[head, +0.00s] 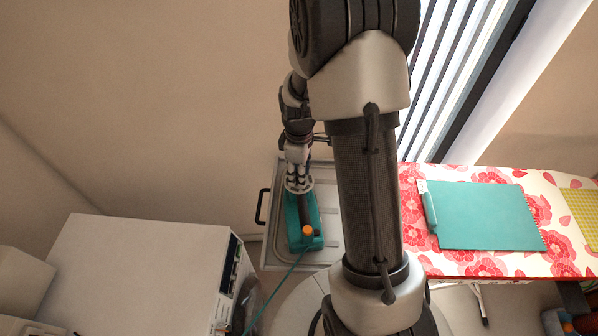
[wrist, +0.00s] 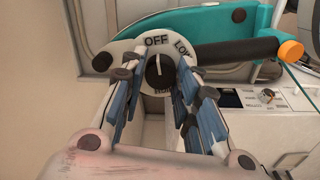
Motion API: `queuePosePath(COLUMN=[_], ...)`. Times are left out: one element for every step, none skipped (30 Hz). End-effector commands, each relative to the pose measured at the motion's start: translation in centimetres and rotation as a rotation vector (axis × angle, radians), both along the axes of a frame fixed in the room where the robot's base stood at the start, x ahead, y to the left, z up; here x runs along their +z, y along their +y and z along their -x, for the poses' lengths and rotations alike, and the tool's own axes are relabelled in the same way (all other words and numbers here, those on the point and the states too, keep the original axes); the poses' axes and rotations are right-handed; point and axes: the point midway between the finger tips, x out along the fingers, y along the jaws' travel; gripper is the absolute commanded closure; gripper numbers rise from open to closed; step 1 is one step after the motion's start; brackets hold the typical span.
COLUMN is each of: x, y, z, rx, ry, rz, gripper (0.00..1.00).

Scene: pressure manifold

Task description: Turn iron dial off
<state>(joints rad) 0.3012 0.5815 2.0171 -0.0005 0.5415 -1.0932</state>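The teal iron (head: 293,229) lies on a grey metal tray, and its body (wrist: 222,20) spans the top of the wrist view. Its black handle (wrist: 238,50) ends in an orange knob (wrist: 291,50). The iron dial (wrist: 160,72) is a black knob on a white ring marked OFF and LOW. Its white pointer line points up, toward OFF. My gripper (wrist: 159,72) is open, with a blue-padded finger on each side of the dial; gaps seem to show between them, but contact is unclear. In the head view my gripper (head: 298,182) is at the iron's far end.
The grey tray (head: 334,235) has a dark side handle (head: 262,206). A teal cord (head: 290,272) runs from the iron toward the front. A white cabinet (head: 140,270) stands at left. A floral ironing board (head: 470,268) with a teal folder-like item (head: 485,215) is at right.

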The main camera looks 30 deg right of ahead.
Motion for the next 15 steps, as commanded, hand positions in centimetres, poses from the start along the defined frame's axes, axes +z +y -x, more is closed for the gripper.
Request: queuePosePath(x=[0.01,0.0,-0.01,-0.01,-0.01,-0.02,-0.02,-0.03,-0.03,-0.03,-0.03,-0.04,-0.04,-0.04,-0.03], y=[0.0,0.0,0.01,0.0,0.01,0.01,0.01,0.01,0.01,0.01,0.01,0.01,0.02,0.02,0.02], z=[0.0,0.0,0.01,0.01,0.02,0.02,0.03,0.03,0.04,0.04,0.04,0.04,0.05,0.05,0.05], rx=[0.0,0.0,-0.001,-0.001,-0.001,-0.001,-0.001,-0.001,-0.001,-0.001,-0.001,-0.001,-0.001,-0.001,-0.001], ry=[0.0,0.0,0.0,0.0,0.0,0.001,0.001,0.001,0.001,0.001,0.001,0.001,0.001,0.001,0.001], rz=[0.0,0.0,0.0,0.0,0.0,-0.001,-0.001,-0.001,-0.001,-0.001,-0.001,-0.001,0.0,0.0,0.0], gripper=[0.66,0.64,0.61,0.59,0.57,0.54,0.52,0.52,0.52,0.52,0.52,0.52,0.52,0.52,0.52])
